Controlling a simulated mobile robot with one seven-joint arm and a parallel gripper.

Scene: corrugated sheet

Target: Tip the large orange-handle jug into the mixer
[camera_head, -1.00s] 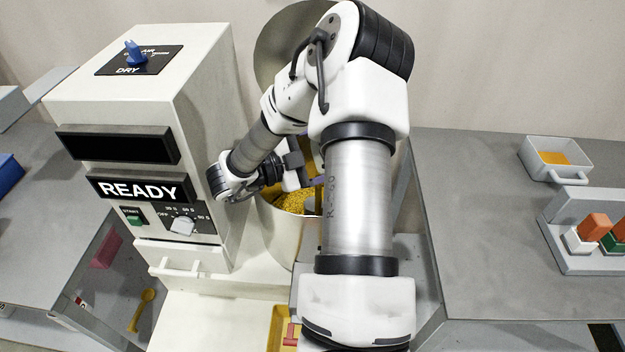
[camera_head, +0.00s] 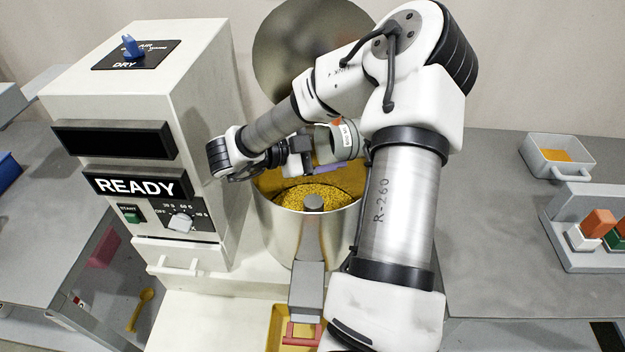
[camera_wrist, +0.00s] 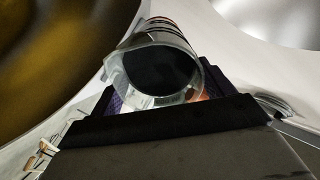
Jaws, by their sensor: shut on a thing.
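The mixer is a white machine (camera_head: 195,130) with a READY display and a steel bowl (camera_head: 280,235) holding yellow granules (camera_head: 312,194). My gripper (camera_head: 322,155) is above the bowl's far part, shut on a grey-green cylindrical jug (camera_head: 348,140) with a white label and a bit of orange. The jug looks tilted onto its side over the bowl; my arm hides part of it. In the wrist view the jug (camera_wrist: 185,35) is between the fingers, its round dark end facing the camera. I cannot tell whether anything is pouring out.
A round steel lid (camera_head: 305,50) stands raised behind the bowl. The right table (camera_head: 490,230) bears a grey tray (camera_head: 560,160) with orange-yellow contents and a rack (camera_head: 590,255) with coloured blocks. A yellow tray (camera_head: 275,330) is below the bowl. A yellow spoon (camera_head: 140,308) lies lower left.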

